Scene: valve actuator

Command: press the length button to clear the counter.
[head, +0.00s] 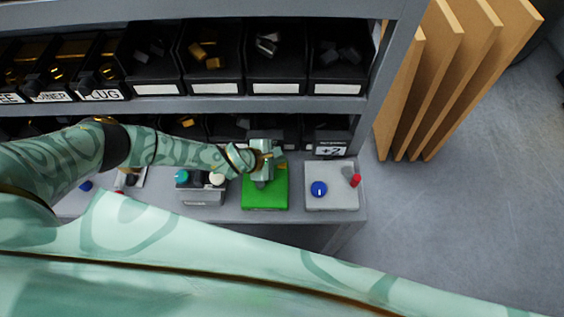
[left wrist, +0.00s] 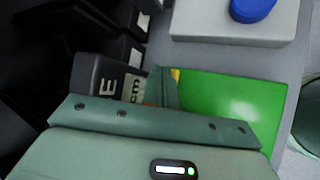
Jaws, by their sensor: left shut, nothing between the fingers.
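My left gripper (head: 262,180) is shut and empty, over the far part of a bright green block (head: 265,199) on the bench. In the left wrist view its finger (left wrist: 163,88) stands in front of the green block (left wrist: 232,108) and a dark unit (left wrist: 97,78) with a light panel marked "E" and "cm". I cannot tell whether the finger touches anything. No length button can be made out; the gripper hides part of this area. A grey box (head: 203,197) with a teal button (head: 182,176) and a white button (head: 217,179) stands left of the green block.
A light grey box (head: 332,199) with a blue knob (head: 318,188) and a red part (head: 355,180) stands to the right. Shelves of black bins (head: 275,88) rise behind the bench. Brown boards (head: 440,80) lean at the right.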

